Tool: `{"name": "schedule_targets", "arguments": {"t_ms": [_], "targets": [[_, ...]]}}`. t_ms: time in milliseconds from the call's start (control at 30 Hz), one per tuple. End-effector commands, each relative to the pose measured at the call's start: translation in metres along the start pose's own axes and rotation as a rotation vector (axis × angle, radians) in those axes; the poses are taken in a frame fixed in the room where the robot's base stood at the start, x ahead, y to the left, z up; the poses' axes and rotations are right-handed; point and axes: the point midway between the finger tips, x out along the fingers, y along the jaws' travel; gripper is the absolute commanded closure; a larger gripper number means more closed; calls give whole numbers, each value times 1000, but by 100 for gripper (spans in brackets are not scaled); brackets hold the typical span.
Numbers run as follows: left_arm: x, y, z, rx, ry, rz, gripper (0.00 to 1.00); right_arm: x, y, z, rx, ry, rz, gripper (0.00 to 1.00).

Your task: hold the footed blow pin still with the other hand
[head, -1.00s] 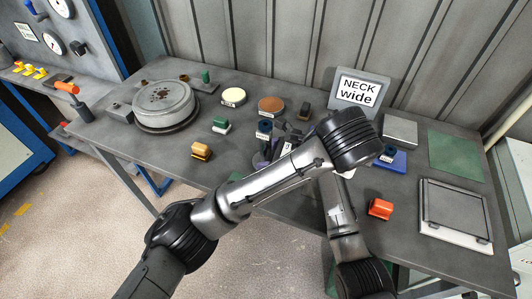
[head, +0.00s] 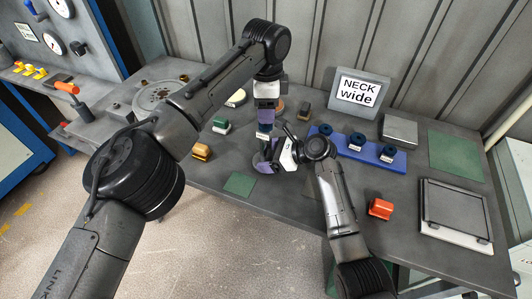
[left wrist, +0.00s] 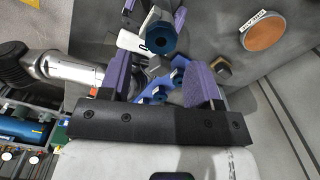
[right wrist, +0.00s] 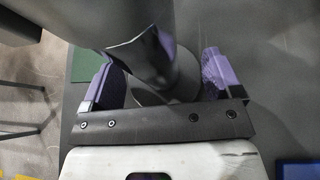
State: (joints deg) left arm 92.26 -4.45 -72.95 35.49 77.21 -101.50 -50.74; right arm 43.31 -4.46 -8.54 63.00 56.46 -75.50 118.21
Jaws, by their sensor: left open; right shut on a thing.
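The footed blow pin stands upright near the table's front edge, its dark blue top (head: 264,128) showing in the head view. The same top with a dark round hole shows in the left wrist view (left wrist: 160,38). My right gripper (head: 270,157) is shut on the pin low down. In the right wrist view the grey pin body (right wrist: 150,60) rises between its purple fingers, partly hiding the round foot. My left gripper (head: 265,112) is open, pointing down close above the pin's top. I cannot tell whether it touches the pin.
A blue rack (head: 373,159) with several dark blue pieces lies right of the pin. The NECK wide sign (head: 358,91) stands behind. An orange block (head: 380,208) and a flat grey tray (head: 455,210) lie at the right. A green square (head: 239,184) lies bare at the front.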

Motion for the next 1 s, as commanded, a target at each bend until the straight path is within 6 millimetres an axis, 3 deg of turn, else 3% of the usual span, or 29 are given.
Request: {"name": "schedule_targets", "arguments": {"t_ms": [33, 600, 1000], "targets": [[4, -1, 2, -5, 0, 2, 43, 2, 0, -6, 6, 9, 1, 44], [64, 0, 2, -7, 2, 5, 43, 2, 0, -7, 6, 10, 1, 44], [78, 0, 2, -6, 1, 3, 43, 2, 1, -7, 6, 10, 2, 44]]}}
